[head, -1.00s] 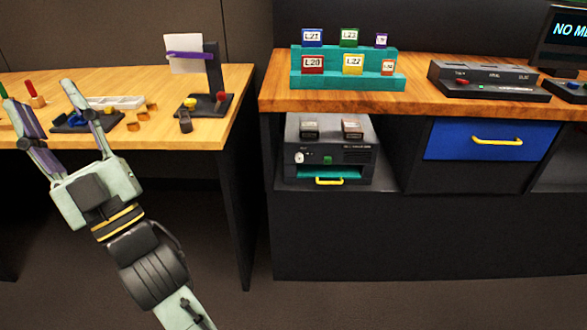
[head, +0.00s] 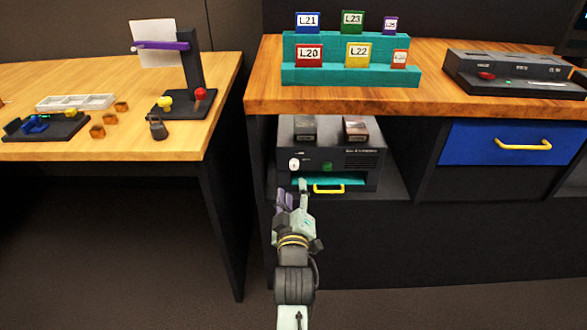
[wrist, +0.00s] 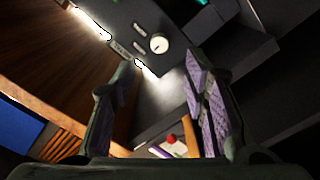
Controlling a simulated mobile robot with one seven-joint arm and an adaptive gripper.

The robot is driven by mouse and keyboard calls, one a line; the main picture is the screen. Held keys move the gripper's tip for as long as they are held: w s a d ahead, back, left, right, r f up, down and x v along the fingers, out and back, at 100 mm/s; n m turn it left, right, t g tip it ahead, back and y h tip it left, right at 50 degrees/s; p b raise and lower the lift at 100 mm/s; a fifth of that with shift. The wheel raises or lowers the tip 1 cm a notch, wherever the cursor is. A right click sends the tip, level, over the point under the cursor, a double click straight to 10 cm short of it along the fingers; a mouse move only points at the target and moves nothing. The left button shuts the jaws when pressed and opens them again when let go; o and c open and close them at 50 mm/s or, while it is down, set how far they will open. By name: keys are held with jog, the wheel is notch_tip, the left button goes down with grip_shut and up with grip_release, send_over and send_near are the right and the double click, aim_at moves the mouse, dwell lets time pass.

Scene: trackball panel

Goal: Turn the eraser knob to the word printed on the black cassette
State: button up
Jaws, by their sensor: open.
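The eraser is a dark box in the shelf bay under the right counter, and its white round knob (head: 294,164) is on its front at left. The knob also shows in the wrist view (wrist: 159,43), with a small dark pointer mark. The black cassette (head: 304,127) lies on top of the box at left, beside a brown one (head: 355,129). The cassette's word is too small to read. My gripper (head: 293,194) is open and empty, below and in front of the knob, apart from it. In the wrist view the knob lies beyond the fingertips (wrist: 158,65).
A green button (head: 327,167) and a yellow handle (head: 328,189) are on the box front, near my fingers. The wooden counter edge (head: 420,108) overhangs the bay. A blue drawer (head: 490,155) is to the right. The left table (head: 120,75) holds a stand and small parts.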

aim_at(293, 167)
jog(key=w+p, duration=0.1)
jog(key=w, duration=0.8)
jog(key=shift+r, duration=0.1)
grip_shut()
